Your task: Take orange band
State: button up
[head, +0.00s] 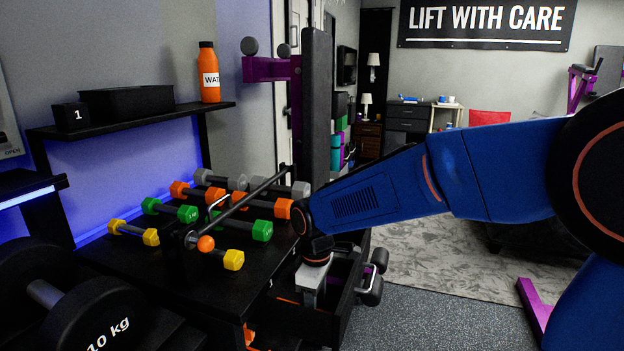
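My blue arm reaches left across the view and bends down. My gripper (312,284), with a light grey body, points down into an open black drawer or bin (343,315) at the right end of the dumbbell bench. Its fingertips are hidden, so I cannot tell whether it is open or holding something. A thin orange strip (287,300) shows just left of the gripper. More orange (250,337) shows low at the bench's front. I cannot tell whether either is the orange band.
The black bench (210,290) holds several dumbbells and a bar with an orange ball end (206,243). A shelf (150,115) above carries an orange bottle (209,75). A large 10 kg dumbbell (95,315) is at lower left. Grey floor (430,310) is open on the right.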

jog(key=c, duration=0.9)
jog(key=shift+r, duration=5)
jog(key=shift+c, duration=0.2)
jog(key=shift+r, duration=0.65)
grip_shut()
notch_tip(320, 180, up, 6)
jog(key=shift+f, duration=0.1)
